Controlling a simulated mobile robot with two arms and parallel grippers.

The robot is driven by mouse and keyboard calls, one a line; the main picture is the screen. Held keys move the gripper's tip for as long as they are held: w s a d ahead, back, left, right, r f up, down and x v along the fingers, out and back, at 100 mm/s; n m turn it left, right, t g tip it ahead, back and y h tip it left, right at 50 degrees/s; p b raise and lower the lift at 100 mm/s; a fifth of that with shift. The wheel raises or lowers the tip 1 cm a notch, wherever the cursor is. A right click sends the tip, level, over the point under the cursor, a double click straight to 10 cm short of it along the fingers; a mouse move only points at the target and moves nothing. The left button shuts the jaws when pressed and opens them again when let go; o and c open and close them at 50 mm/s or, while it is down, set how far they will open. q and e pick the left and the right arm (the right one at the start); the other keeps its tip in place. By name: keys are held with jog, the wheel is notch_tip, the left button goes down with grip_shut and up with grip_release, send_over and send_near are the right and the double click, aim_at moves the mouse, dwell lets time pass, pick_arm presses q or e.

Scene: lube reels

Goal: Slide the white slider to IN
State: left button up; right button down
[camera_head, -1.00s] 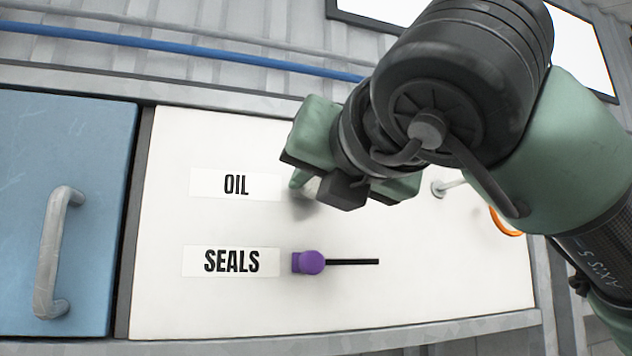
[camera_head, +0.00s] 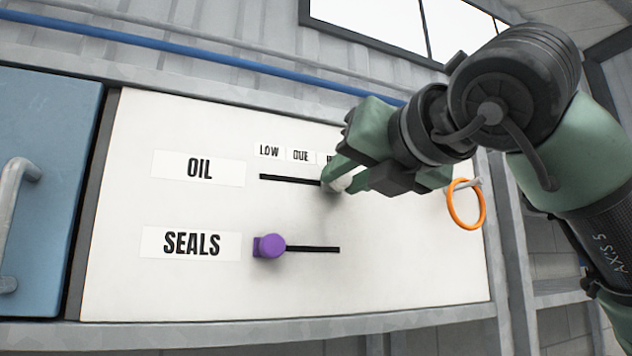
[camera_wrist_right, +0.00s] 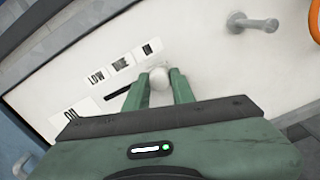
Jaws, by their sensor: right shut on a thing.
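The white slider (camera_head: 341,184) is a round white knob on the dark OIL slot (camera_head: 288,179), at the right end of the part that shows. My right gripper (camera_head: 338,181) is shut on this knob. In the right wrist view the white knob (camera_wrist_right: 159,78) sits between the two green fingers of my right gripper (camera_wrist_right: 158,76). The labels LOW, DUE and IN stand above the slot; the knob is by the IN label (camera_wrist_right: 147,49). In the head view my gripper partly hides that label. My left gripper is not in view.
A purple slider (camera_head: 270,246) sits at the left end of the SEALS slot (camera_head: 315,249) below. An orange ring (camera_head: 466,204) hangs on a peg at the panel's right. A blue door (camera_head: 45,180) with a grey handle (camera_head: 12,215) is at the left.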

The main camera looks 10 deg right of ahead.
jog(key=shift+w+d, duration=0.1)
jog(key=c, duration=1.2)
grip_release()
jog(key=shift+c, duration=0.2)
jog(key=shift+o, duration=0.3)
jog(key=shift+w+d+f, duration=0.1)
jog(key=shift+w+d, duration=0.1)
jog(key=shift+w, duration=0.05)
jog(key=shift+s, duration=0.5)
jog(key=b+v, duration=0.3)
jog(key=v, duration=0.4)
jog(key=shift+b, duration=0.3)
jog(key=shift+w+d, duration=0.1)
jog(key=shift+w, duration=0.1)
